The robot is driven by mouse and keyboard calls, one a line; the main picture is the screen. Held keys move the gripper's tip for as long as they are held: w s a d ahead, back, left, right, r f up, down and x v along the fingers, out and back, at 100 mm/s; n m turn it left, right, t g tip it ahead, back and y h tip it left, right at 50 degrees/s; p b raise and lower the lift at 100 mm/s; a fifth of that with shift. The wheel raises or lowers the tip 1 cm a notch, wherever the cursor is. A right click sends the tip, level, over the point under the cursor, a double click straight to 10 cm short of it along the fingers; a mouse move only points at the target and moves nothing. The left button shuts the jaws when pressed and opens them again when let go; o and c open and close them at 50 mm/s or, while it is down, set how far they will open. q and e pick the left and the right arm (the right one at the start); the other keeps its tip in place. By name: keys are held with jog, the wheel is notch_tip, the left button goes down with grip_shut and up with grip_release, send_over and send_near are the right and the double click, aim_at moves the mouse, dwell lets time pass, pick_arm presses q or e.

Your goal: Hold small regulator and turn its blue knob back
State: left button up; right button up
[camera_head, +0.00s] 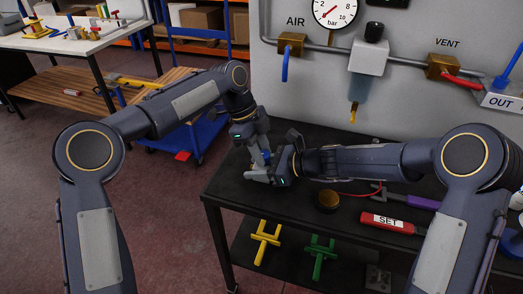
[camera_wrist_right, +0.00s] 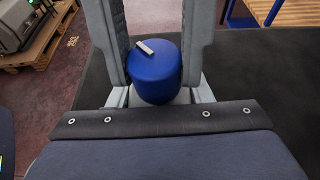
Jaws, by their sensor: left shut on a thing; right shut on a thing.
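The small regulator's blue knob (camera_wrist_right: 153,78) is a short blue cylinder with a pale pointer bar on top. In the right wrist view it sits between the two grey fingers of my right gripper (camera_wrist_right: 152,55), which is shut on it. My left gripper (camera_head: 258,155) comes down from above at the table's left end and is shut on the regulator, whose body is mostly hidden by the grippers. My right gripper (camera_head: 266,170) reaches in from the right, close against the left one.
On the black table (camera_head: 235,188) are a brass cup-like part (camera_head: 327,201), a red SET tool (camera_head: 387,223) and a purple-handled tool (camera_head: 422,202). Behind stands a panel with a gauge (camera_head: 335,10) and valves. Yellow (camera_head: 265,240) and green (camera_head: 318,257) fixtures are on the lower shelf.

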pick_arm(q)
jog(key=shift+n, duration=0.4)
jog(key=shift+s+n+t, duration=0.15)
jog(key=shift+n+t, duration=0.95)
jog(key=shift+n, duration=1.3)
jog(key=o, duration=1)
